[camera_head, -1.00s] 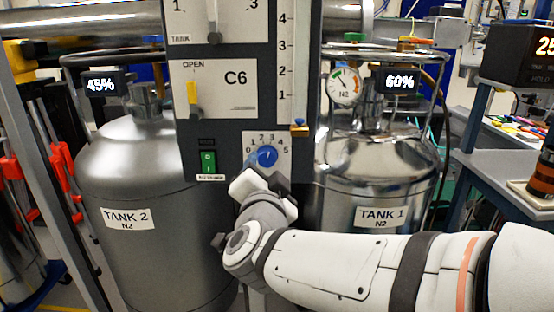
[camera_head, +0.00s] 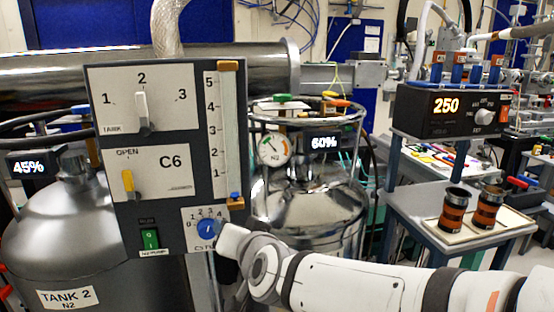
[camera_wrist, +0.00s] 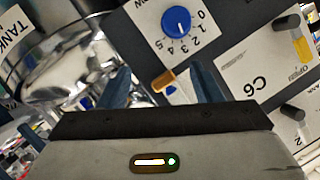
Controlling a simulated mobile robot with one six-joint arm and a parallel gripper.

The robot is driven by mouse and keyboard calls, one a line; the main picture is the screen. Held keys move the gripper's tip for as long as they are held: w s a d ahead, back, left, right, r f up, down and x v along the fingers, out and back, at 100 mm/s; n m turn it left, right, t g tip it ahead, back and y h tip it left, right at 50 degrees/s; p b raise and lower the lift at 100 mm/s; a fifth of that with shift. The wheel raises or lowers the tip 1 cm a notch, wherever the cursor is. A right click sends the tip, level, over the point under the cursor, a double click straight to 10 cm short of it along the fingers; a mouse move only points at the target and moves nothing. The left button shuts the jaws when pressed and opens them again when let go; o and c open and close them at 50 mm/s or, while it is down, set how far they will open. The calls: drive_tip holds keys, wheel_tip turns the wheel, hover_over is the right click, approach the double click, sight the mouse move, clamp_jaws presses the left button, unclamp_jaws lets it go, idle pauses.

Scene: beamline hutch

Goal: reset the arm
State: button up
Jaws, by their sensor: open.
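My white arm (camera_head: 350,282) reaches in from the right in the head view, and its wrist end (camera_head: 236,240) is in front of the lower right of the grey control panel (camera_head: 223,125), by the blue numbered knob (camera_head: 209,229). The fingers cannot be made out there. In the wrist view my gripper (camera_wrist: 160,84) is open, its two dark blue fingers apart with nothing held between them. The blue knob (camera_wrist: 177,20) shows beyond them, apart from the fingers. An orange-brown slider end (camera_wrist: 163,82) shows in the gap, at uncertain depth.
Tank 2 (camera_head: 75,245) stands left of the panel and a shiny tank (camera_head: 312,210) right of it, behind my arm. A small table (camera_head: 425,215) with two dark cylinders (camera_head: 487,207) is at right, below a heater-like box reading 250 (camera_head: 455,112).

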drive_tip(key=s+d+r+g+h+p, duration=0.1)
drive_tip(key=s+d+g+h+p, duration=0.1)
drive_tip(key=d, duration=0.6)
drive_tip(key=s+d+r+g+h+p, duration=0.1)
drive_tip(key=s+d+g+h+p, duration=0.1)
drive_tip(key=s+d+g+p, duration=0.2)
drive_tip(key=s+d+r+n+g+h+p, duration=0.1)
drive_tip(key=s+d+g+p, duration=0.3)
drive_tip(key=s+d+p, duration=0.4)
drive_tip(key=d+r+h+p, duration=0.1)
drive_tip(key=d, duration=0.2)
drive_tip(key=shift+s+d, duration=0.15)
drive_tip(key=shift+d, duration=0.25)
drive_tip(key=shift+r, duration=0.1)
